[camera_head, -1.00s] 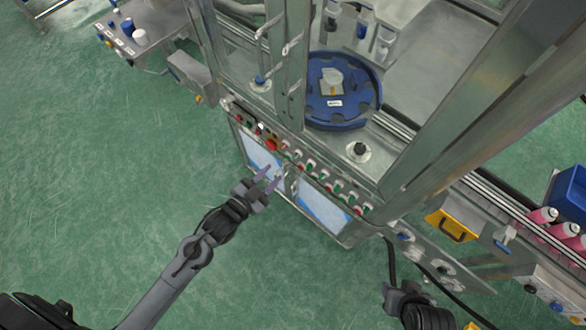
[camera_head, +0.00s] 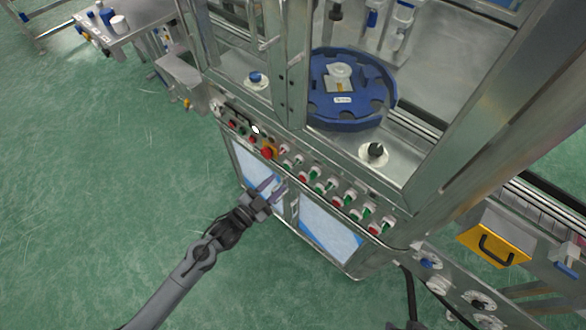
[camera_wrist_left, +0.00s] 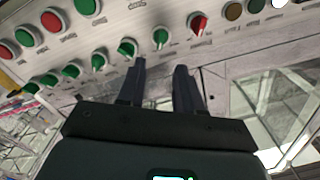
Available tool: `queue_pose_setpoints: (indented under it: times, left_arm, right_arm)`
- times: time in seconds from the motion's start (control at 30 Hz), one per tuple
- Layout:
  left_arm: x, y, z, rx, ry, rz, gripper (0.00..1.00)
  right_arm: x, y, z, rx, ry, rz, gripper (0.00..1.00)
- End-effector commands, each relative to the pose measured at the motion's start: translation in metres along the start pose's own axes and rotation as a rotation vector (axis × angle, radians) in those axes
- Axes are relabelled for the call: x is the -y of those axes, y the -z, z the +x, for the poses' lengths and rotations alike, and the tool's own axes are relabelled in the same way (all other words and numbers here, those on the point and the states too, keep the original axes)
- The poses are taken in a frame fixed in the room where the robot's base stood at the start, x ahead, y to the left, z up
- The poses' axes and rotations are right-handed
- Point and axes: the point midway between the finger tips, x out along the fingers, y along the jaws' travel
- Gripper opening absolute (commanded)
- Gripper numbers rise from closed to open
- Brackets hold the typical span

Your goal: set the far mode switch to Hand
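The machine's front control panel (camera_head: 330,190) carries a row of knobs and red and green buttons. In the left wrist view a row of green-marked selector knobs (camera_wrist_left: 127,47) and one red knob (camera_wrist_left: 197,23) lie just beyond my fingers. I cannot tell which knob is the far mode switch, nor read the labels. My left gripper (camera_head: 272,187) is in front of the panel, fingers parted with nothing between them. Its fingers also show in the left wrist view (camera_wrist_left: 161,68), apart from the knobs. Of my right arm only a dark scrap may show at the bottom edge.
A red emergency stop (camera_head: 267,153) on a yellow base and a lit white lamp (camera_head: 255,129) sit left on the panel. Glazed doors (camera_head: 330,232) lie below. A blue rotary table (camera_head: 345,112) stands behind the frame posts. Green floor at left is open.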

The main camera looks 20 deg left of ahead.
Motion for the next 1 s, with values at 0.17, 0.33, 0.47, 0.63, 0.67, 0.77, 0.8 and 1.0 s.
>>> queue_pose_setpoints:
  times: [0.17,0.33,0.47,0.63,0.67,0.77,0.8,1.0]
  left_arm:
    - [0.0,0.0,0.03,-0.002,0.001,0.0,0.35]
    - [0.0,0.0,0.057,-0.002,0.001,0.0,0.35]
    - [0.0,0.0,0.073,-0.001,0.0,-0.001,0.35]
    - [0.0,0.0,0.084,0.001,0.0,0.0,0.35]
    - [0.0,0.0,0.085,0.001,-0.001,0.0,0.35]
    - [0.0,0.0,0.087,0.001,-0.001,0.0,0.35]
    - [0.0,0.0,0.088,0.001,-0.001,0.0,0.35]
    - [0.0,0.0,0.088,0.001,-0.001,0.0,0.35]
  right_arm:
    - [0.0,-0.001,0.003,-0.001,0.0,0.0,0.43]
    - [0.0,-0.002,0.006,0.0,-0.002,-0.002,0.43]
    - [-0.001,-0.003,0.008,0.0,-0.004,-0.005,0.43]
    - [-0.002,-0.004,0.01,0.001,-0.008,-0.01,0.43]
    - [-0.002,-0.004,0.01,0.001,-0.008,-0.01,0.43]
    - [-0.002,-0.004,0.01,0.001,-0.008,-0.01,0.43]
    - [-0.002,-0.004,0.01,0.002,-0.008,-0.01,0.43]
    - [-0.002,-0.004,0.01,0.002,-0.007,-0.008,0.43]
